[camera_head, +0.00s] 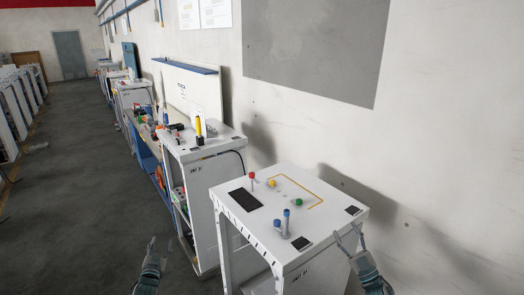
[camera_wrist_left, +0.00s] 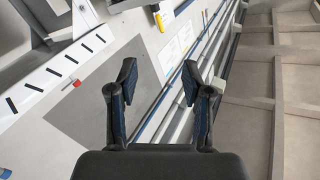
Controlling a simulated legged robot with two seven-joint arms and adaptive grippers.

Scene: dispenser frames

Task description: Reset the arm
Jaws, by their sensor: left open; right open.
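My left gripper (camera_head: 161,242) is in the lower left of the head view, empty and open, apart from the frames. Its two spread fingers also show in the left wrist view (camera_wrist_left: 159,80) with nothing between them. My right gripper (camera_head: 350,233) is at the lower right of the head view, open and empty, its fingers seen close to the right edge of the nearest white dispenser frame (camera_head: 232,228). I cannot tell whether they touch it.
The nearest frame's top carries a red knob (camera_head: 251,176), a yellow knob (camera_head: 271,183), a green knob (camera_head: 298,202), blue-topped pieces (camera_head: 286,215) and a black panel (camera_head: 245,200). A second frame (camera_head: 200,150) stands behind. The dark floor (camera_head: 75,210) at left is clear.

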